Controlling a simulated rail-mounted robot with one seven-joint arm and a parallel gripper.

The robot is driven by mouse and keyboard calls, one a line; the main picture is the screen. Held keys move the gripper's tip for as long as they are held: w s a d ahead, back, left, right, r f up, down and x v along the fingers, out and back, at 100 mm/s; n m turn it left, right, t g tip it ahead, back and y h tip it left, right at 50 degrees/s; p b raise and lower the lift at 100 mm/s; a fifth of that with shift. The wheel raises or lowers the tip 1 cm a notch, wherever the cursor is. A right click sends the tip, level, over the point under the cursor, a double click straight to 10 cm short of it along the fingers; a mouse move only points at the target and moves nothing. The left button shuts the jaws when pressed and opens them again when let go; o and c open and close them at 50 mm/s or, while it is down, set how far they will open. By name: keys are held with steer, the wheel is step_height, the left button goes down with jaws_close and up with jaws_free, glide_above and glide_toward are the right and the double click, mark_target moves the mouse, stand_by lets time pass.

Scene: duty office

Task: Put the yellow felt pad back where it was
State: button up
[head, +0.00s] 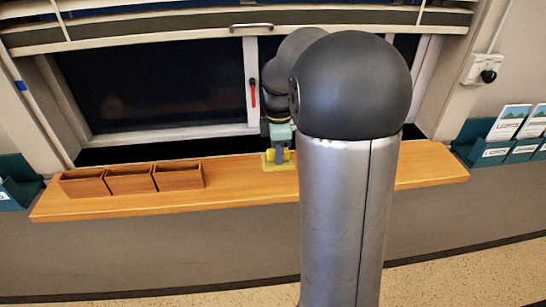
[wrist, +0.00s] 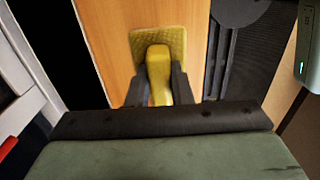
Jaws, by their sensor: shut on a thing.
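The yellow felt pad (head: 270,164) is at the middle of the wooden shelf (head: 240,186), right of the wooden boxes. In the wrist view it is a flat textured square (wrist: 176,38) with a smooth raised yellow grip (wrist: 158,58). My gripper (wrist: 159,82) is shut on that grip, with one dark finger on each side. In the head view my gripper (head: 279,155) points down over the shelf. I cannot tell whether the pad's underside touches the wood. My own arm hides the part of the shelf to the right of the pad.
An open wooden box with three compartments (head: 131,181) stands on the left of the shelf. Behind is a dark window with a red handle (head: 252,92). Teal leaflet racks (head: 492,152) are at the right wall. Shelf between box and pad is clear.

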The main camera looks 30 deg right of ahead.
steer(key=shift+w+a+f, duration=0.2)
steer(key=shift+w+f, duration=0.2)
steer(key=shift+f, duration=0.1)
steer(key=shift+w+f+p, duration=0.15)
steer(key=shift+f, duration=0.8)
steer(key=shift+w+f+p, duration=0.15)
steer(key=shift+f, duration=0.75)
steer(key=shift+f, duration=0.2)
steer(key=o, duration=0.9)
step_height(320, 180, up, 12)
steer(key=b, duration=0.1)
steer(key=s+a+f+m, duration=0.3)
steer(key=s+a+m, duration=0.1)
steer(key=s, duration=0.3)
steer(key=s+a+f+m, duration=0.3)
steer(key=s+a+m, duration=0.2)
steer(key=s, duration=0.3)
steer(key=s+a+f+m, duration=0.3)
steer(key=s+a+m, duration=0.2)
steer(key=s, duration=0.2)
steer(key=shift+s+a+f+t, duration=0.1)
steer(key=shift+s+f+t, duration=0.2)
steer(key=shift+s+t, duration=0.1)
